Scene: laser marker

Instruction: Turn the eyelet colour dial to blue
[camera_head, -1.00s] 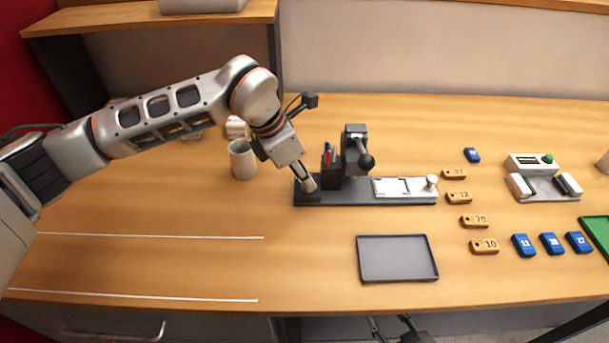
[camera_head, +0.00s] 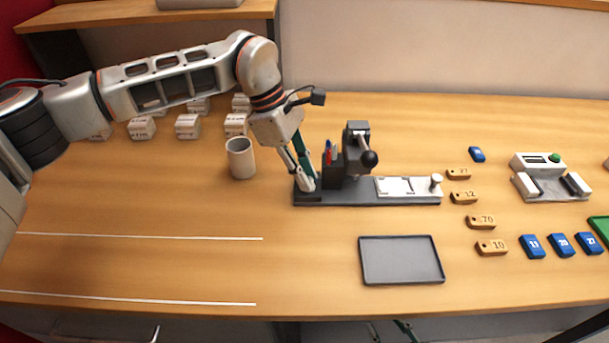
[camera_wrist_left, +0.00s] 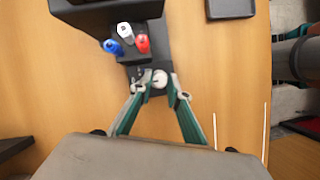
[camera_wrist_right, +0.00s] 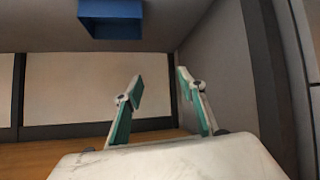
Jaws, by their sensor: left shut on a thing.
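The dial shows in the left wrist view as a pale round knob (camera_wrist_left: 159,78) on the dark base, close to the block with blue, white and red pegs. My left gripper (camera_wrist_left: 157,87) has its fingertips on either side of the knob and is shut on it. In the head view my left gripper (camera_head: 306,186) points down at the left end of the marker base (camera_head: 335,197), and its fingers mostly hide the dial. Any colour marks around the dial are too small to read. My right gripper (camera_wrist_right: 163,86) is open and empty in the right wrist view.
The marker's dark press (camera_head: 357,148) with a black ball handle stands right of my left gripper. A pale cup (camera_head: 240,158) stands close on the left. A grey tray (camera_head: 401,260) lies in front. Numbered tan and blue tags lie to the right.

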